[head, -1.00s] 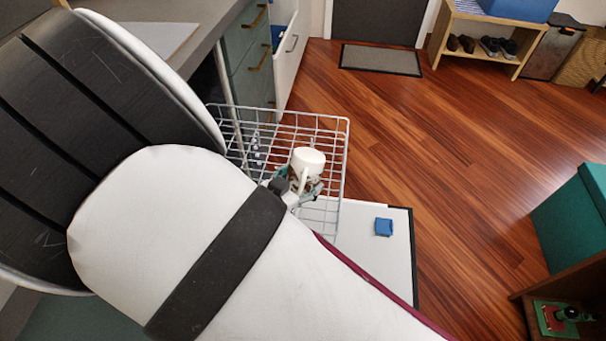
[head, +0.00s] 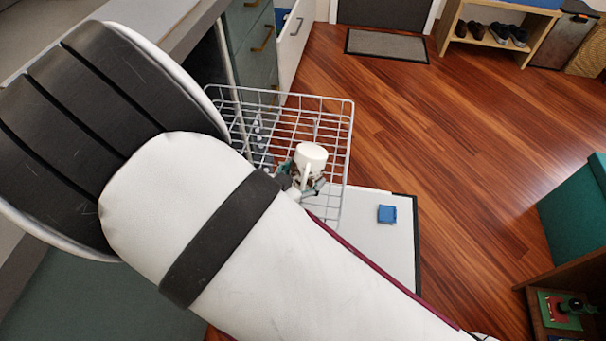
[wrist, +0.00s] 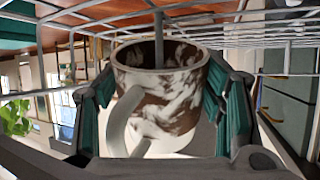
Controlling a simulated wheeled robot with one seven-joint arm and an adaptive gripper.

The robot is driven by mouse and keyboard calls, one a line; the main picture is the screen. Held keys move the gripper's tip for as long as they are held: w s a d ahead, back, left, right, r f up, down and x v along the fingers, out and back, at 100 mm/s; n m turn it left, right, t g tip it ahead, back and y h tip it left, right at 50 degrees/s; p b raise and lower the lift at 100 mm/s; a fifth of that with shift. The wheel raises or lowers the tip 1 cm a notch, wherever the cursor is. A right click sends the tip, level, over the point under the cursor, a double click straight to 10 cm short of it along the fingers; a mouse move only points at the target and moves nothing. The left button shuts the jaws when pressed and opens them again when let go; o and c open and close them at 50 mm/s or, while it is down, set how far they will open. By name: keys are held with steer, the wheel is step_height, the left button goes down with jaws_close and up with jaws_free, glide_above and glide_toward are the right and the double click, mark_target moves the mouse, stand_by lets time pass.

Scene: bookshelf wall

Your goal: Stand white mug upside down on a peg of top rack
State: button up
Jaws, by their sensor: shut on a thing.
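The white mug (head: 311,157) has brown stains on its lower part and is upside down in the head view, base up. My gripper (head: 300,184) is shut on the mug. In the wrist view the mug (wrist: 160,90) sits between the two teal-padded fingers, its handle towards the camera. That view looks inverted, with the mug's mouth towards the rack. A thin grey peg (wrist: 158,38) runs into the mouth. The top rack (head: 347,135) is a pale wire basket around and under the mug. Whether the rim touches the rack floor cannot be told.
A pale open door panel (head: 365,240) with a blue block (head: 387,214) lies below the rack. Green cabinets (head: 247,45) and a counter stand at the left. A teal box (head: 580,210) stands at the right. The wooden floor (head: 450,130) between is clear.

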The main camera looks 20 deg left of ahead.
steer(key=shift+f, duration=0.2)
stand_by(0.4)
steer(key=o, duration=1.6)
steer(key=v, duration=1.2)
